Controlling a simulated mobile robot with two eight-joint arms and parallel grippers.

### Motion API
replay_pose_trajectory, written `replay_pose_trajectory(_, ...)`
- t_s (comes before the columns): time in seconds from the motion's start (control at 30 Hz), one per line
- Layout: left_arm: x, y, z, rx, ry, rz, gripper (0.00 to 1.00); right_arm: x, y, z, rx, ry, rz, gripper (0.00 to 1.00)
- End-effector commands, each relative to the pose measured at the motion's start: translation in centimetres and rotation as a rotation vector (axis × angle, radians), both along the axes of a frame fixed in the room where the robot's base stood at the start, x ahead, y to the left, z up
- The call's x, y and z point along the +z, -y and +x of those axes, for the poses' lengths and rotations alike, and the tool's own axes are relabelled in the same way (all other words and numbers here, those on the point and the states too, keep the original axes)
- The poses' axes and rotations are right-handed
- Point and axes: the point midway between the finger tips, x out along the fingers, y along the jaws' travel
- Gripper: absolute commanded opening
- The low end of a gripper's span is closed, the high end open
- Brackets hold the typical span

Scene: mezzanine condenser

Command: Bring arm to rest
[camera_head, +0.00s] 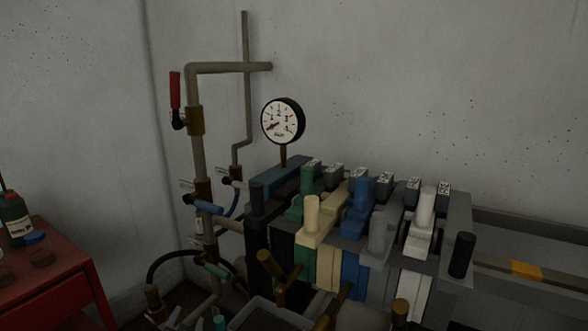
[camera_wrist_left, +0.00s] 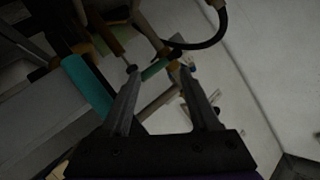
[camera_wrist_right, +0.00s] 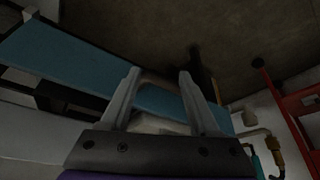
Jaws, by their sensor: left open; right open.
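My left gripper (camera_wrist_left: 154,69) is open in the left wrist view, its two fingers apart with no object held between them. A green valve handle (camera_wrist_left: 156,68) and piping show beyond its fingertips; I cannot tell whether they touch. In the head view only a small part of what seems to be this gripper (camera_head: 190,316) shows at the bottom edge, low before the pipes. My right gripper (camera_wrist_right: 160,75) is open and empty in the right wrist view. A blue panel or beam (camera_wrist_right: 95,65) lies behind its fingers. The right gripper is not clearly visible in the head view.
A filter press-like rack (camera_head: 375,235) with coloured handled plates stands at centre right. A round gauge (camera_head: 283,120) and pipes with a red-handled valve (camera_head: 175,92) rise behind it. A red cabinet (camera_head: 55,275) with bottles stands left. A teal bar (camera_wrist_left: 88,85) lies beside the left gripper.

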Motion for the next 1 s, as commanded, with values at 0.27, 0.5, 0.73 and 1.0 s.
replay_pose_trajectory(0.27, -5.5, 3.9, -15.8, 0.134, -0.395, -0.285, 0.62, 0.0, 0.0, 0.0, 0.000, 0.000, 0.000, 0.62)
replay_pose_trajectory(0.5, -9.8, 6.5, -26.5, 0.215, -0.651, -0.431, 0.62, 0.0, 0.0, 0.0, 0.000, 0.000, 0.000, 0.62)
replay_pose_trajectory(0.73, -8.8, 7.8, -32.0, 0.254, -0.771, -0.493, 0.62, 3.0, 0.0, -0.2, 0.000, 0.011, 0.000, 0.62)
replay_pose_trajectory(1.0, -1.4, 7.8, -31.8, 0.247, -0.744, -0.493, 0.62, 10.4, 0.0, -0.1, 0.000, 0.035, 0.000, 0.62)
